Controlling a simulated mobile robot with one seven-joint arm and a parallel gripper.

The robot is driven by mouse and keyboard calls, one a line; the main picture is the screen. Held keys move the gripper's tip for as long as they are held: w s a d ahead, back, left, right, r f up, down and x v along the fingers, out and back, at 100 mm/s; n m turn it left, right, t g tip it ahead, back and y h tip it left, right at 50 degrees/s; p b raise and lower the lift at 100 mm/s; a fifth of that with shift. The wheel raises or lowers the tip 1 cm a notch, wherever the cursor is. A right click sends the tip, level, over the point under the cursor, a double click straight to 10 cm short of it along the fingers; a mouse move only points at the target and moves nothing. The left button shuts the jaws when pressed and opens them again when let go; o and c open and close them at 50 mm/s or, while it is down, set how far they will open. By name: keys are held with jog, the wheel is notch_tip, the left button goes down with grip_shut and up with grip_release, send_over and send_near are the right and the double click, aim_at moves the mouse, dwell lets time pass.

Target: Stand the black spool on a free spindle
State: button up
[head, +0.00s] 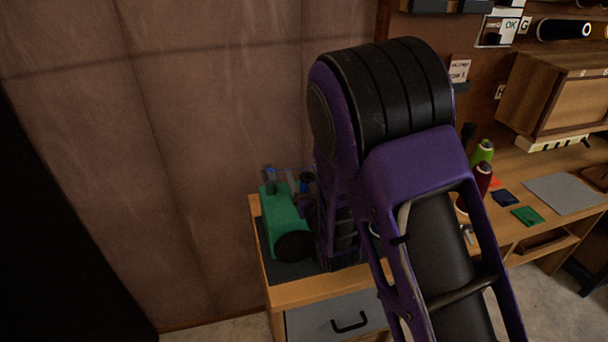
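I cannot make out the black spool for certain in the head view. A small dark shape (468,131) stands beside the green spool, partly cut off by my arm, and I cannot tell what it is. A green spool (483,151) and a dark red spool (479,178) stand upright on the wooden bench, just right of my arm. No free spindle can be made out; my arm covers part of that area. My purple and black arm fills the middle of the view and reaches down by the green machine. My gripper cannot be made out.
A green machine (283,222) stands on a dark mat on the wooden cabinet (310,292) with a grey drawer. Coloured patches (527,215) and a grey mat (563,193) lie on the bench (545,228). A black roll (557,30) is on the wall above a wooden box (552,95).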

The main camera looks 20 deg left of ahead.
jog(key=shift+r, duration=0.1)
jog(key=shift+s, duration=0.1)
jog(key=p+v, duration=0.5)
jog(key=v, duration=0.6)
jog(key=shift+s+d+p, duration=0.15)
jog(key=shift+s+p, duration=0.2)
jog(key=shift+p, duration=0.05)
